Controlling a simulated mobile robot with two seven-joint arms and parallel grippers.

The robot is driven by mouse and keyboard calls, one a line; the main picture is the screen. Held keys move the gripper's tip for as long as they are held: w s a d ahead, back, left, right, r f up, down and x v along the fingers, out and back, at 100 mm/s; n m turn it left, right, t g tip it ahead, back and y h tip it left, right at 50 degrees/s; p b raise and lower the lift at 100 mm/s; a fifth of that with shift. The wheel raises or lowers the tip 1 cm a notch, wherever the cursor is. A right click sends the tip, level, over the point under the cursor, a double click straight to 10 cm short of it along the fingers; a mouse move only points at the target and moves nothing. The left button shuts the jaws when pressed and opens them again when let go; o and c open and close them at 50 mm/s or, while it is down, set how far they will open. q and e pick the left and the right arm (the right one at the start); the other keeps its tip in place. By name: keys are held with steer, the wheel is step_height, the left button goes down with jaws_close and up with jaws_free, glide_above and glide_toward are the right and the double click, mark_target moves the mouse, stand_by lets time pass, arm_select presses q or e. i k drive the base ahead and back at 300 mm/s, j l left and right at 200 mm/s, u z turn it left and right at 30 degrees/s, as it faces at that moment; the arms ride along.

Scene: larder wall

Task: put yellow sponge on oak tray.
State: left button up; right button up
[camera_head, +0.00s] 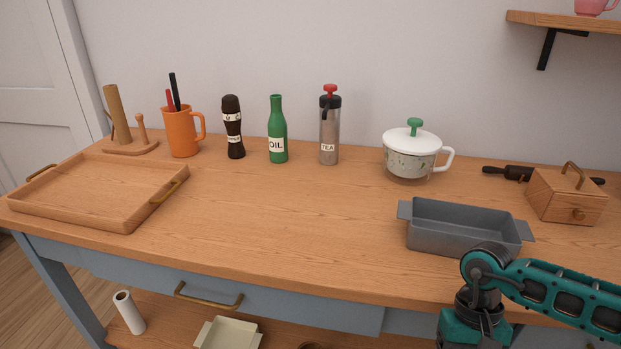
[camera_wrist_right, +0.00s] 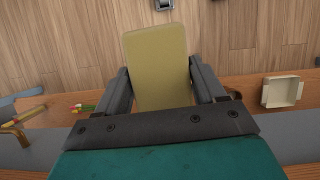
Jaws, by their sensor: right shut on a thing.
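The yellow sponge (camera_wrist_right: 156,50), a dull yellow rounded block, is between the two dark fingers of my right gripper (camera_wrist_right: 160,72) in the right wrist view. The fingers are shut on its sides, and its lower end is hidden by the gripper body. The oak tray (camera_head: 62,217) lies at the left end of the worktop in the head view, empty, with brass handles at its two ends. My right arm shows at the lower right of the head view, at the worktop's front edge, far from the tray. Its fingers and the sponge are out of that view. My left gripper is not in view.
A grey baking tin (camera_head: 452,243) stands close behind my right arm. An orange mug (camera_head: 182,132), pepper mill (camera_head: 233,128), green oil bottle (camera_head: 277,132), tea jar (camera_head: 329,135) and lidded pot (camera_head: 409,158) line the back. The middle front of the worktop (camera_head: 290,215) is clear.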

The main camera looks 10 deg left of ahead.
mark_target(125, 193)
steer(key=j+u, duration=0.25)
steer(key=j, duration=0.3)
steer(key=j+u, duration=0.2)
steer(key=j, duration=0.35)
steer(key=i+j+u, duration=0.25)
steer(key=j, duration=0.3)
steer(key=k, duration=0.1)
